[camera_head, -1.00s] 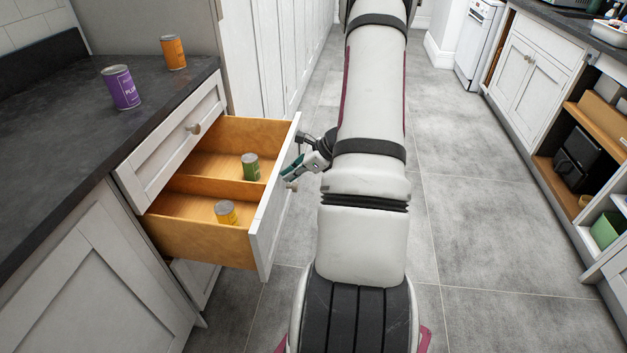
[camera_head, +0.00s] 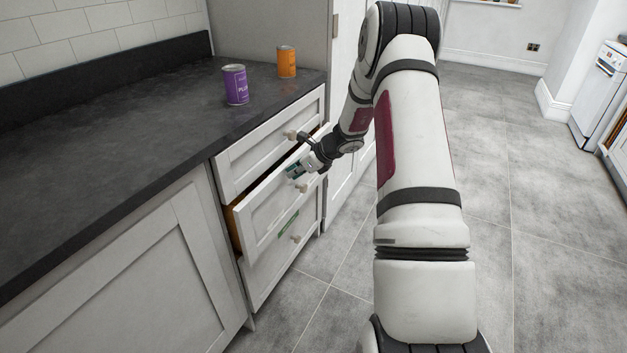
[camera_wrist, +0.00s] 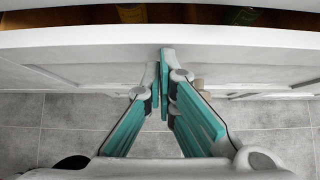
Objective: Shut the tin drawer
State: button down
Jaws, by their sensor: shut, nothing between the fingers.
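The tin drawer (camera_head: 265,222) is the second one down in the cabinet. It stands a little open, its white front slightly out from the frame and a strip of orange wood showing at its left side. My gripper (camera_head: 292,176) is at the upper part of its front, near the round knob (camera_head: 303,187). In the wrist view my gripper (camera_wrist: 165,58) has its teal fingers together, tips at the drawer front (camera_wrist: 80,62); I cannot tell if they touch. Above the front's top edge, the dark inside shows small parts of a yellow tin (camera_wrist: 131,12) and a green tin (camera_wrist: 245,15).
A purple tin (camera_head: 236,85) and an orange tin (camera_head: 287,62) stand on the dark worktop (camera_head: 120,140). The top drawer (camera_head: 260,150) is shut. A lower drawer (camera_head: 275,268) is below. The grey floor (camera_head: 545,215) is clear to the right.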

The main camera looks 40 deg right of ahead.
aim_at(283, 167)
jog(key=w, duration=0.1)
jog(key=w+a, duration=0.1)
jog(key=w, duration=0.1)
jog(key=shift+w+a, duration=0.2)
jog(key=shift+w, duration=0.15)
jog(key=shift+w+a+r, duration=0.1)
jog(key=shift+a, duration=0.05)
